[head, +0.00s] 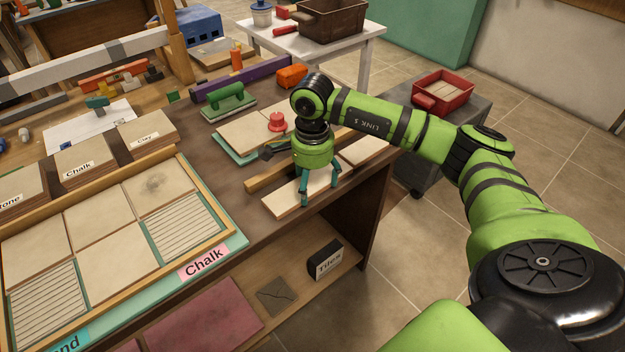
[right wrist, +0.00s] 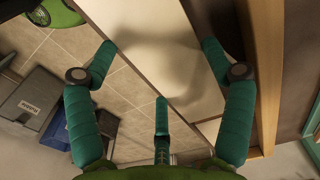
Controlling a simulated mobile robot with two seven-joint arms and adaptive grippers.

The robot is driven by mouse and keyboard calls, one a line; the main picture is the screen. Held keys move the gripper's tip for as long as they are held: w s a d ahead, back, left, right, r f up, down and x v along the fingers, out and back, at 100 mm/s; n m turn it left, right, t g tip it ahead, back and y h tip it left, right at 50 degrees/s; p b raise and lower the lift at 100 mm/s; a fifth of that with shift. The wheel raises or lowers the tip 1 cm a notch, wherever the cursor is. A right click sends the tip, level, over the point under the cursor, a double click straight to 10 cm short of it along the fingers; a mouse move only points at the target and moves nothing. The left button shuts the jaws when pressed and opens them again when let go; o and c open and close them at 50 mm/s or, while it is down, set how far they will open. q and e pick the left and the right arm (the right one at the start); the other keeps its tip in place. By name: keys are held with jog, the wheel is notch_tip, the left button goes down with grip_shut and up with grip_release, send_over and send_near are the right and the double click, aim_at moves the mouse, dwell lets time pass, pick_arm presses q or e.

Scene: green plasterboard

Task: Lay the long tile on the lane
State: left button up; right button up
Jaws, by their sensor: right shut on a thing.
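A long pale tile (head: 285,203) lies level at the front edge of the workbench in the head view, alongside a wooden batten (head: 262,180). My right gripper (head: 319,190) points down over it, with its teal fingers on both sides, and is shut on it. In the right wrist view the tile (right wrist: 150,35) runs between the fingers (right wrist: 160,55), with floor on one side and the batten (right wrist: 262,70) on the other. I cannot tell whether it touches the bench. Nothing visible is marked as the lane. My left gripper is out of view.
A framed board (head: 235,252) with square and ribbed tiles and a "Chalk" label fills the left. Labelled tile stacks (head: 85,163) stand behind it. A green-handled float (head: 230,102) and a red-knobbed tool (head: 277,122) are behind the gripper. A grey cart holds a red bin (head: 443,92).

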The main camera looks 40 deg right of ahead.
aim_at(312, 186)
jog(key=o, duration=1.5)
notch_tip(312, 186, up, 12)
